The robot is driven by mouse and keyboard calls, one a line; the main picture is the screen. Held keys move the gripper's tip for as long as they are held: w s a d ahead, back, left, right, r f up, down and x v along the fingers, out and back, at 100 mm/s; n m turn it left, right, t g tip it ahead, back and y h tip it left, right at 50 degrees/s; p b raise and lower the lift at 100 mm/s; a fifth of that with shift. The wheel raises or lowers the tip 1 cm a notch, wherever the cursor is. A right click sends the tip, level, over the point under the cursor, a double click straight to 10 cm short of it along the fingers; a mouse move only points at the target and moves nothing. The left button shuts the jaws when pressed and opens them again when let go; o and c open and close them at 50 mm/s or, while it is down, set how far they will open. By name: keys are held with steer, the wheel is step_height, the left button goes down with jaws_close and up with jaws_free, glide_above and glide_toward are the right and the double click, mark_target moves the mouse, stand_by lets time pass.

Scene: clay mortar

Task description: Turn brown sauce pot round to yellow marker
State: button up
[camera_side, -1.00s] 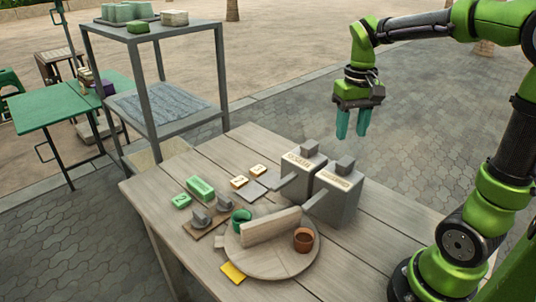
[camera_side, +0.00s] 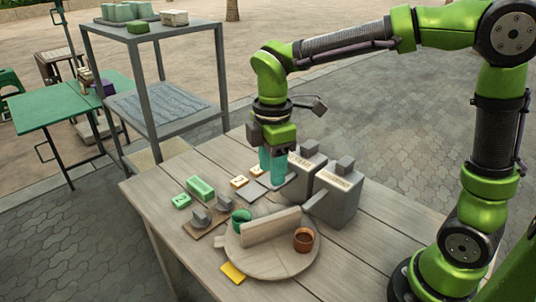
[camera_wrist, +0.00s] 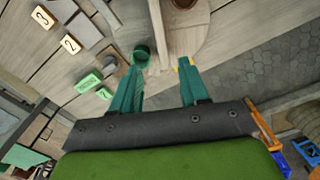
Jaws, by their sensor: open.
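The brown sauce pot (camera_side: 303,240) stands on the right part of a round wooden turntable (camera_side: 285,265). An upright pale divider (camera_side: 270,226) separates it from a green pot (camera_side: 241,217) at the left. A small tab (camera_side: 220,242) sticks out of the turntable's left rim. The yellow marker (camera_side: 232,272) lies flat on the table at the front left rim. My gripper (camera_side: 272,178) is open and empty, pointing down above the table behind the turntable. In the wrist view, the green pot (camera_wrist: 141,54) shows by the left fingertip; the right finger partly hides the yellow marker.
Two grey lidded boxes with levers, a left one (camera_side: 304,168) and a right one (camera_side: 337,190), stand close beside my gripper. Green blocks (camera_side: 200,188), number tiles (camera_side: 239,182) and grey knobs (camera_side: 198,217) lie at the left. The table's right side is clear.

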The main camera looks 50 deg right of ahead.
mark_target(272, 216)
step_height(272, 216, down, 17)
steer(key=shift+r, duration=0.2)
stand_by(0.3)
jaws_close()
